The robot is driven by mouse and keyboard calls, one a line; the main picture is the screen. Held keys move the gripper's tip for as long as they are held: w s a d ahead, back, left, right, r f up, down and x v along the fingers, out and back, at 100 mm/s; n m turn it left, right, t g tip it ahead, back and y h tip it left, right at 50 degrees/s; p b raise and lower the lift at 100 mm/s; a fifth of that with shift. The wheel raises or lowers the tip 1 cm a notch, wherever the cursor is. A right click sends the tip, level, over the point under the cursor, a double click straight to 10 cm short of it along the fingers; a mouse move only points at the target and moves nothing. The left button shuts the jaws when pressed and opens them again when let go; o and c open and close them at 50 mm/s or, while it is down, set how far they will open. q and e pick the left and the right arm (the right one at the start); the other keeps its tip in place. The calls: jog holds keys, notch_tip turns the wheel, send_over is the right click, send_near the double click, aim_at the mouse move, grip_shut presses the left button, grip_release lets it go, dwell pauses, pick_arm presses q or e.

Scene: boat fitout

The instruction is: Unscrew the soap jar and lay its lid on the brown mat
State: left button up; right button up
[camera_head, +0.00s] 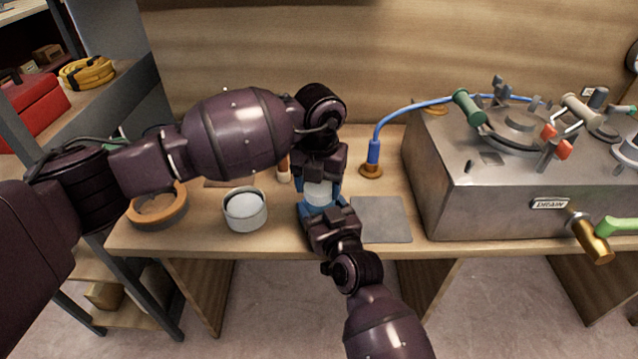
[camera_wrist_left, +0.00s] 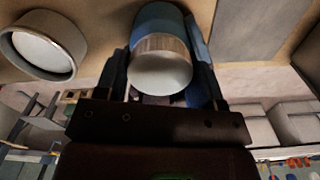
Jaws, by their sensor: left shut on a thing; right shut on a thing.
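The soap jar (camera_head: 318,193) is upright between my two grippers above the bench, with its pale lid toward the left gripper. In the left wrist view its blue body (camera_wrist_left: 158,22) and pale, ridged-edged lid (camera_wrist_left: 160,70) show. My left gripper (camera_head: 320,184) comes from above and is shut on the lid. My right gripper (camera_head: 322,208) comes from the front and is shut on the jar body, mostly hidden there. The lid looks seated on the body; I cannot tell if it is loose. The brown mat (camera_head: 215,183) is mostly hidden behind my left arm.
A round white-walled container (camera_head: 245,209) stands left of the jar, and an orange-brown ring (camera_head: 157,207) lies farther left. A grey mat (camera_head: 381,220) lies to the right. A blue hose on a brass base (camera_head: 371,170) and a large metal unit (camera_head: 500,190) stand beyond it.

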pick_arm(q)
jog(key=n, duration=0.4)
jog(key=shift+n, duration=0.3)
jog(key=n, duration=0.8)
jog(key=shift+n, duration=0.3)
jog(key=n, duration=0.3)
jog(key=shift+n, duration=0.3)
jog(key=shift+r, duration=0.6)
jog(key=shift+r, duration=0.4)
jog(key=shift+r, duration=0.2)
